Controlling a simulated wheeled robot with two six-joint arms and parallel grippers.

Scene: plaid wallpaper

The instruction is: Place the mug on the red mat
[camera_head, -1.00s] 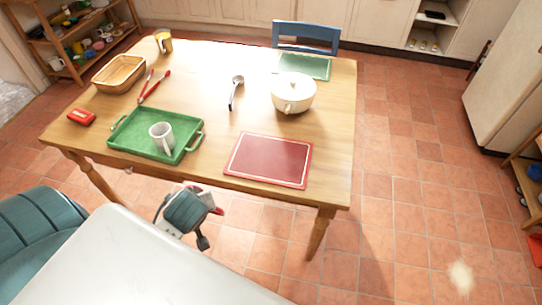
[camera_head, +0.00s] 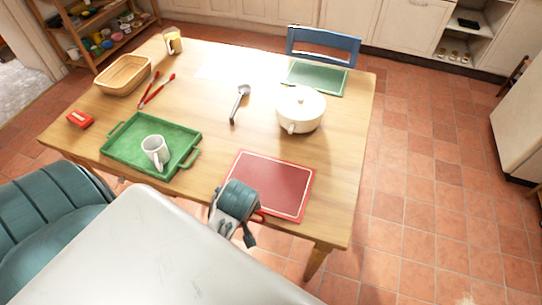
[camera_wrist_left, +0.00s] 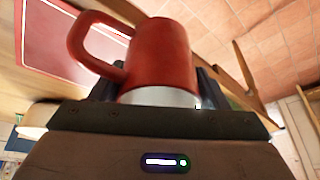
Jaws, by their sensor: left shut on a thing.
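A red mug (camera_wrist_left: 160,55) with a loop handle fills the middle of the left wrist view. My left gripper (camera_wrist_left: 155,92) is shut on it. In the head view my left gripper (camera_head: 246,214) is over the table's front edge, at the near left corner of the red mat. Only a small red part of the mug (camera_head: 259,217) shows there; the gripper hides the rest. The red mat (camera_head: 272,184) has a pale border line, lies flat and is bare. It also shows at the upper left of the left wrist view (camera_wrist_left: 45,42). My right gripper is not in view.
A green tray (camera_head: 122,153) holding a white mug (camera_head: 155,151) is left of the mat. A green mat (camera_head: 316,79) lies at the far right.

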